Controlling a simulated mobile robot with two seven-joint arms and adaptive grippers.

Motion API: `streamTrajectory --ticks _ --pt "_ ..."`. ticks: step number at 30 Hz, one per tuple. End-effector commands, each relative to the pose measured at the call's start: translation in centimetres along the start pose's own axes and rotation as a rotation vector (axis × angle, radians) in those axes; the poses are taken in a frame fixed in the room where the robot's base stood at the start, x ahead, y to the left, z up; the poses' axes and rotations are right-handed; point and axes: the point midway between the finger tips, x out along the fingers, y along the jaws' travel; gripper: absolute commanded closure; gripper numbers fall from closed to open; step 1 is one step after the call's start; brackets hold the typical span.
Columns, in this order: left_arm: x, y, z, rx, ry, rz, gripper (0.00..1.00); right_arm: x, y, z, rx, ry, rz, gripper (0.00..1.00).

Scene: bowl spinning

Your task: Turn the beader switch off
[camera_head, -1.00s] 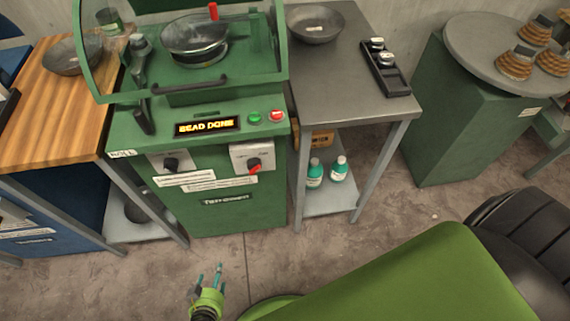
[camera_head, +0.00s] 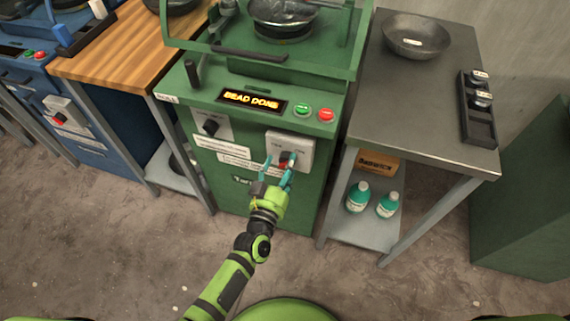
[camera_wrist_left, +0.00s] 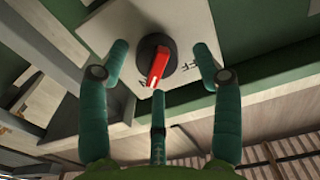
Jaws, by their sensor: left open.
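The green beading machine (camera_head: 270,194) stands ahead of me, and its display (camera_head: 252,102) reads "BEAD DONE". A switch plate (camera_head: 303,144) is on its front at the right. In the left wrist view the switch (camera_wrist_left: 157,61) is a black round knob with a red handle. The handle points down and slightly left, toward a partly hidden marking; "FF" letters show at the right of the plate. My left gripper (camera_head: 278,170) is open in front of the switch. Its fingers (camera_wrist_left: 164,72) spread on either side of the knob, with no visible grip. My right gripper is not in view.
A second black knob (camera_head: 210,126) is on the machine's left plate. Green (camera_head: 303,109) and red (camera_head: 326,115) buttons sit above the switch. A metal table (camera_head: 411,105) with a bowl (camera_head: 416,37) stands at the right, bottles (camera_head: 357,196) on its lower shelf. A wooden-top table stands at the left.

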Motion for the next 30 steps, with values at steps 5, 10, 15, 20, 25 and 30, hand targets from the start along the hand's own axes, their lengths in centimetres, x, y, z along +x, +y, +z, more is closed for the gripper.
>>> streamTrajectory --ticks 5,10,15,20,25,30 --pt "0.71 0.02 0.02 -0.001 -0.001 0.0 0.35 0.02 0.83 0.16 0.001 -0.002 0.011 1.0" --pt "0.7 0.02 0.03 0.0 -0.001 0.0 0.35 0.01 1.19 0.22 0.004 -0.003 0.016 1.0" --pt "0.68 0.02 0.03 0.0 -0.001 0.0 0.9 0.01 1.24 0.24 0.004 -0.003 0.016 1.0" --pt "0.72 -0.02 -0.08 -0.001 0.002 -0.001 0.9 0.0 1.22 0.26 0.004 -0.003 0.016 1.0" --pt "0.77 -0.07 -0.2 -0.019 0.005 -0.002 0.9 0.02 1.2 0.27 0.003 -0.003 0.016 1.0" --pt "0.82 -0.13 -0.3 -0.084 0.008 -0.002 0.9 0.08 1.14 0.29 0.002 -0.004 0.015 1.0"
